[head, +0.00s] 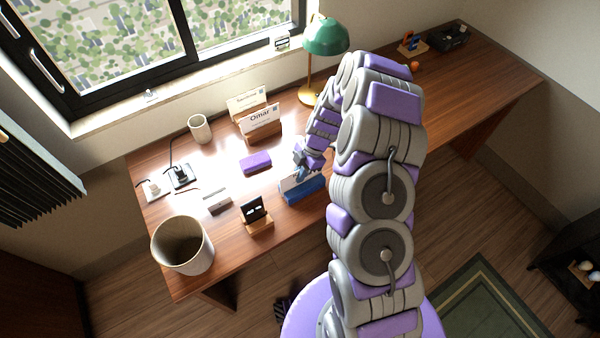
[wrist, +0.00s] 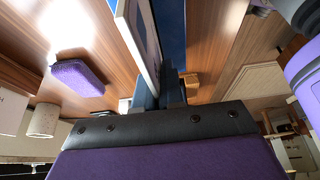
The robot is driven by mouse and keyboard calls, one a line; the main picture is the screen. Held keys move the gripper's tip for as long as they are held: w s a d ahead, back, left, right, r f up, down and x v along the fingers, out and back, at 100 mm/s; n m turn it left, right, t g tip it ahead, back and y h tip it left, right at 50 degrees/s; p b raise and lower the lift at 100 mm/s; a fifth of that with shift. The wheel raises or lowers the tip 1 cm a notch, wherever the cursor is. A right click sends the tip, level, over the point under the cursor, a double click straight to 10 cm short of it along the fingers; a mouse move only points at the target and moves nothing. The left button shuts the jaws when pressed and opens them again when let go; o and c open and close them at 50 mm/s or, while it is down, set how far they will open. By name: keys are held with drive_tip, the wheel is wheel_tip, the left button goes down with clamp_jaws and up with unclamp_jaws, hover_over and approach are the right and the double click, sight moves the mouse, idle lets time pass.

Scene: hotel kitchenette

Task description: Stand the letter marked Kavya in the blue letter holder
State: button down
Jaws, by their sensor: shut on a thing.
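A small wooden stand with a dark device (head: 255,215) is front left. The desk's right part is mostly clear.

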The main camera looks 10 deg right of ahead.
drive_tip(key=c, duration=1.2)
unclamp_jaws()
drive_tip(key=shift+o, duration=0.2)
drive_tip(key=shift+r, duration=0.1)
drive_tip(key=p+v, duration=0.2)
drive_tip(key=v, duration=1.5)
drive_tip(key=s+a+r+m, duration=0.3)
drive_tip(key=s+a+r, duration=0.25)
drive_tip(key=r, duration=0.25)
drive_tip(key=s+a+r+m+h, duration=0.2)
drive_tip(key=s+r+m, duration=0.35)
drive_tip(key=s, duration=0.35)
drive_tip(key=s+d+r+m+h, duration=0.1)
drive_tip(key=s+m, duration=0.5)
drive_tip(key=s, duration=0.4)
drive_tip(key=s+r+m+h, duration=0.1)
drive_tip(key=s+r+m, duration=0.1)
drive_tip(key=s+m, duration=0.5)
drive_tip(key=s, duration=0.4)
drive_tip(key=shift+s+d, duration=0.25)
drive_tip(key=shift+d, duration=0.1)
